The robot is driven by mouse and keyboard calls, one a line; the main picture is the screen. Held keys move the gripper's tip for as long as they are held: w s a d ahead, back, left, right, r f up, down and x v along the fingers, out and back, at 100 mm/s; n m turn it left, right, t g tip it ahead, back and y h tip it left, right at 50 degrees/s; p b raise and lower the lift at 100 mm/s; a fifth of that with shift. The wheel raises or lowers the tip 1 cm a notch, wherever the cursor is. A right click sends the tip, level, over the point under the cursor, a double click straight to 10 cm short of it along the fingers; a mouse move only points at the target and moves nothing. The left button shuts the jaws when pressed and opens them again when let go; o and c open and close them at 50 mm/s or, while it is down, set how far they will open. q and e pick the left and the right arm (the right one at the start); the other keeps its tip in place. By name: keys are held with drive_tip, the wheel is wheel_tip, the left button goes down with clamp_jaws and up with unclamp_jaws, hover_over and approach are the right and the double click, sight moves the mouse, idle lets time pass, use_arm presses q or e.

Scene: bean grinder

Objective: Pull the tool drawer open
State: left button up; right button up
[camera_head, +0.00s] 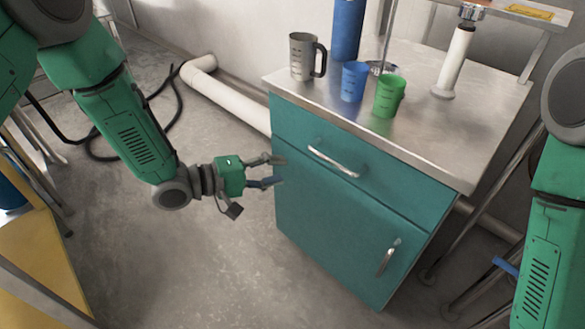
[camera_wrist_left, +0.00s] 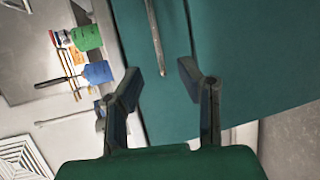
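The teal cabinet's drawer (camera_head: 385,188) sits under the metal top and looks shut. Its curved silver handle (camera_head: 333,162) runs across its front. My left gripper (camera_head: 278,171) is open and empty beside the cabinet's left edge, left of the handle and apart from it. In the left wrist view the drawer front (camera_wrist_left: 176,45) and the handle (camera_wrist_left: 155,38) lie ahead of my left gripper (camera_wrist_left: 160,72), with the handle's end showing between the spread fingers. My right gripper is out of view; only part of my right arm shows at the right edge.
A grey mug (camera_head: 302,57), a blue cup (camera_head: 354,82), a green cup (camera_head: 389,96) and a tall blue cylinder (camera_head: 347,30) stand on the cabinet top. A door with a handle (camera_head: 389,257) is below the drawer. The floor before the cabinet is clear.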

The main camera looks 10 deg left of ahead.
sight(328, 162)
use_arm(q)
drive_tip(key=b+x, duration=0.3)
drive_tip(key=x, duration=1)
drive_tip(key=shift+r+b, duration=0.2)
drive_tip(key=shift+b, duration=0.15)
drive_tip(key=shift+w+d, duration=0.2)
drive_tip(key=shift+d, duration=0.35)
drive_tip(key=shift+a, duration=0.1)
drive_tip(key=shift+a, duration=0.1)
clamp_jaws()
